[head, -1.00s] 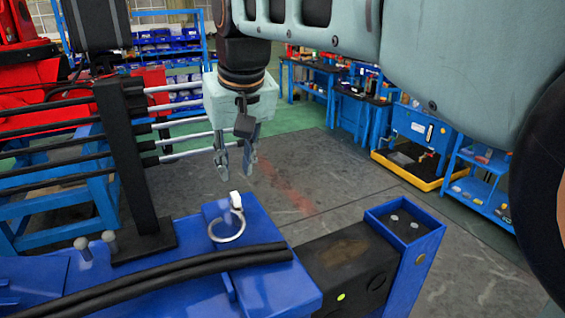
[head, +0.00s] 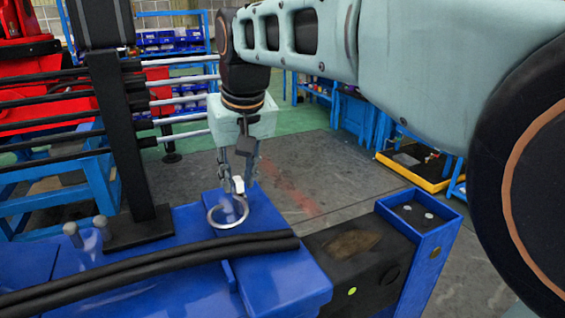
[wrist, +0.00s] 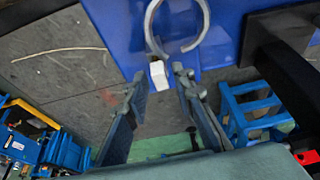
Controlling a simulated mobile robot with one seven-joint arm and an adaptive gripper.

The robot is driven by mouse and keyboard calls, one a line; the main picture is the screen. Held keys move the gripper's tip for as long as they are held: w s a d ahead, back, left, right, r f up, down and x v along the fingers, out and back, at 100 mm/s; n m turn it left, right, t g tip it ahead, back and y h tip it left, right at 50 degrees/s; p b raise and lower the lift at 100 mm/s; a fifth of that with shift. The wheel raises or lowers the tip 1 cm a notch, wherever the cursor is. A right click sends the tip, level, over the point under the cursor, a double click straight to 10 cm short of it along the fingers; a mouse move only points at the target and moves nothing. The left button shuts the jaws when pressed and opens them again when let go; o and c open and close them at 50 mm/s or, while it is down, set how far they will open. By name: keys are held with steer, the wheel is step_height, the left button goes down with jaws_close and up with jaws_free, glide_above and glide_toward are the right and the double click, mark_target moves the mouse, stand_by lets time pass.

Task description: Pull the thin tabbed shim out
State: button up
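The shim appears as a thin, pale metal ring (head: 222,229) with a small white tab (head: 238,185), at the far end of a blue block (head: 265,212). In the wrist view the curved ring (wrist: 149,24) lies over the blue surface, and the white tab (wrist: 158,74) sticks out from it towards my gripper. My gripper (wrist: 161,80) is open, with one finger to each side of the tab and a visible gap on both sides. In the head view my gripper (head: 239,177) points down at the tab and partly overlaps it.
Black hoses (head: 180,262) run across the blue block in front of the ring. A black post (head: 125,150) with rods stands to the left, near two grey pins (head: 72,233). A black block and blue box (head: 415,240) are at the right. Open floor lies behind.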

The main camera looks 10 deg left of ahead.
mark_target(238, 181)
jaws_close()
steer(key=shift+r, duration=0.25)
steer(key=shift+r+p, duration=2.95)
steer(key=shift+r, duration=0.05)
